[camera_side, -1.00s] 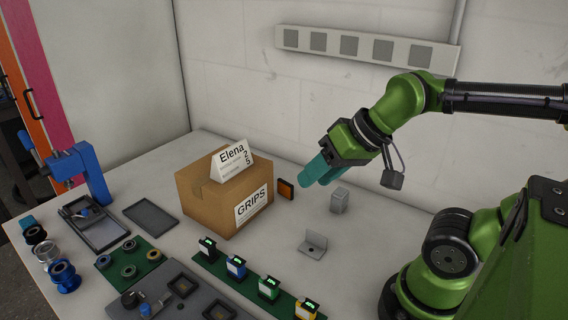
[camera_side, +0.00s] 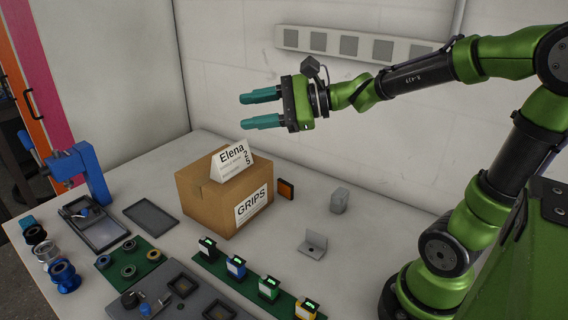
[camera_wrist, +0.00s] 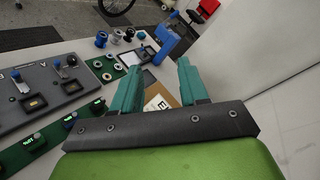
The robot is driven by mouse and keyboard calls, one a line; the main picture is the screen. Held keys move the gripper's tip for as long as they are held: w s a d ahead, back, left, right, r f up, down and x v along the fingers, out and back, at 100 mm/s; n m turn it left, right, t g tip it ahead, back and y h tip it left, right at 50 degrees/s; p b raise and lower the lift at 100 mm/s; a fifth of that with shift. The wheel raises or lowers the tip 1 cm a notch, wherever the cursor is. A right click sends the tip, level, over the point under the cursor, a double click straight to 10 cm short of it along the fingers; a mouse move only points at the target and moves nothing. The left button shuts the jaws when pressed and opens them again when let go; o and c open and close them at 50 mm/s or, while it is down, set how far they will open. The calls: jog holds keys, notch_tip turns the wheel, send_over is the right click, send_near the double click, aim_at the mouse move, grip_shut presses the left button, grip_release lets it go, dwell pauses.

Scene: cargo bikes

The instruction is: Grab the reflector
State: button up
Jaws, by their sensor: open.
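The reflector, a small orange plate with a dark edge (camera_side: 286,189), stands upright on the table just right of the cardboard box in the side view. I cannot make it out in the wrist view. My gripper (camera_side: 252,109) is open and empty, with two teal fingers pointing left. It is above the box and well above the reflector. In the wrist view the two teal fingers (camera_wrist: 156,92) are spread apart, with part of the box between them.
The cardboard box (camera_side: 207,211) marked GRIPS bears a white name card (camera_side: 230,163). A grey block (camera_side: 339,200) and a metal bracket (camera_side: 313,244) stand to the right. A green strip of modules (camera_side: 252,283), a blue clamp (camera_side: 88,172) and a tray (camera_side: 150,217) occupy the front and left.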

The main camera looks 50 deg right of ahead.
jog(key=w+d+m+t+h, duration=0.3)
jog(key=w+d+m+h, duration=0.1)
jog(key=d+m, duration=0.35)
jog(key=m+t+h, duration=0.2)
jog(key=m+h, duration=0.4)
jog(key=m, duration=0.2)
send_over(283, 181)
jog(key=s+a, duration=0.2)
jog(key=s, duration=0.1)
notch_tip(283, 181, down, 3)
jog(key=shift+m+g+h, duration=0.3)
jog(key=shift+m+h, duration=0.3)
jog(key=shift+m, duration=0.05)
jog(key=f, duration=0.6)
jog(key=d+f, duration=0.1)
jog(key=f, duration=1.3)
jog(key=shift+d, duration=0.4)
jog(key=shift+f, duration=1.75)
notch_tip(283, 181, down, 4)
jog(key=shift+r, duration=0.1)
jog(key=shift+w+d+f, duration=0.1)
jog(key=shift+w+f, duration=0.1)
jog(key=shift+w, duration=0.8)
jog(key=shift+w+d, duration=0.1)
jog(key=shift+w, duration=0.4)
grip_shut()
